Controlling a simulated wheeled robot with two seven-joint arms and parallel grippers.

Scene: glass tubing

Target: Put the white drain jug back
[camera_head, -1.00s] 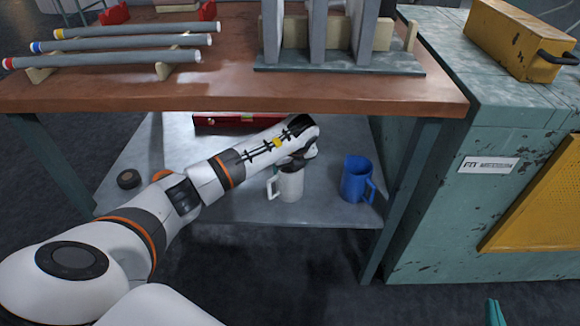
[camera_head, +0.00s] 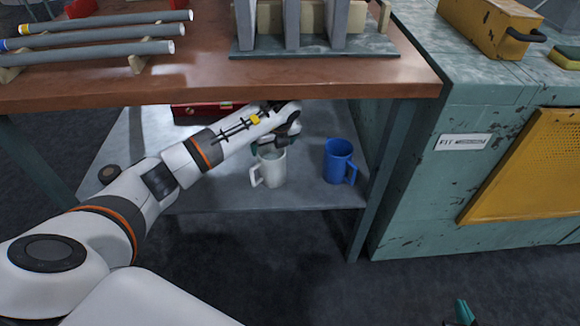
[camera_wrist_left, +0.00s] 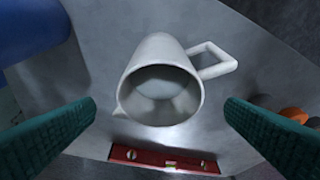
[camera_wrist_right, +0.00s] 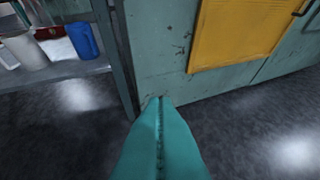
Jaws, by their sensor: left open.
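The white jug (camera_head: 273,170) stands upright on the lower shelf (camera_head: 215,195) under the workbench, its handle to the left in the head view. In the left wrist view the white jug (camera_wrist_left: 160,85) shows its open mouth and its angular handle. My left gripper (camera_head: 268,143) is just above the jug's rim in the head view. Its two teal fingers (camera_wrist_left: 160,108) are wide apart and empty, one on each side of the jug's mouth. My right gripper (camera_wrist_right: 160,100) hangs empty over the floor, its teal fingers together; its tip also shows in the head view (camera_head: 465,312).
A blue jug (camera_head: 339,160) stands right of the white one, near the bench leg (camera_head: 380,180). The bench top (camera_head: 200,80) overhangs my left arm. A teal cabinet (camera_head: 420,200) stands to the right.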

